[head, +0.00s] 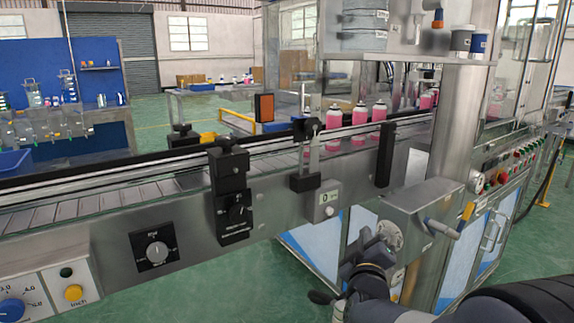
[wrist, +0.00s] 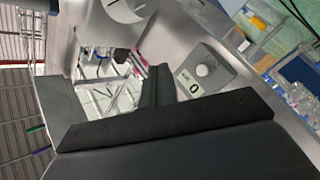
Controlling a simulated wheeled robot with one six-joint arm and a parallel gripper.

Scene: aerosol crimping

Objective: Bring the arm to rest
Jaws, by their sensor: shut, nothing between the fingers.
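My gripper (wrist: 156,84) shows in the wrist view as dark fingers standing up from a wide black body that fills the lower part. The fingers are together with nothing between them. In the head view my dark arm comes in from the lower right and ends in front of the machine, below the conveyor. Its fingertips are hard to make out there. A small grey counter box (head: 328,200) reading 0 hangs on the conveyor's front. It also shows in the wrist view (wrist: 205,70), just right of the fingers; I cannot tell the gap.
The conveyor (head: 120,205) crosses the head view, with several pink cans (head: 360,112) on it. A steel column (head: 455,130) and a box with a yellow-and-blue lever (head: 440,227) stand near my arm. Green floor (head: 190,290) is open at the front.

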